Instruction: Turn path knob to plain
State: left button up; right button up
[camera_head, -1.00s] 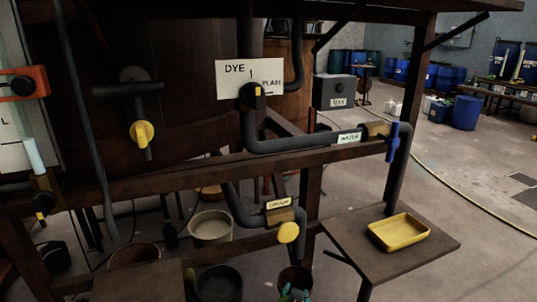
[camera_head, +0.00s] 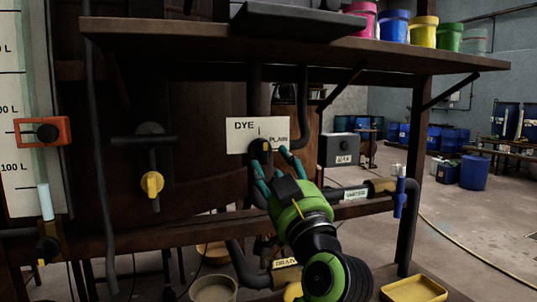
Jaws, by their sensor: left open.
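The path knob (camera_head: 260,146) is black with a yellow mark. It sits at the lower edge of a white plate (camera_head: 240,134) that reads DYE at left and PLAIN at right. I cannot tell exactly which way the knob points. My left gripper (camera_head: 264,164), green and black with teal fingers, comes up from below. Its fingers are apart, with their tips just under or beside the knob. I cannot tell whether they touch it. My right gripper is out of view.
A yellow-handled valve (camera_head: 152,184) stands left of the plate and a blue-handled valve (camera_head: 400,197) right. A grey box (camera_head: 339,149) hangs right of the plate. Above is a shelf (camera_head: 300,48) with coloured buckets. A yellow tray (camera_head: 413,289) is low at right.

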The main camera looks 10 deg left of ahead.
aim_at(268, 155)
pick_arm(q)
jog(key=shift+p+x, duration=0.55)
jog(key=shift+x, duration=1.3)
grip_shut()
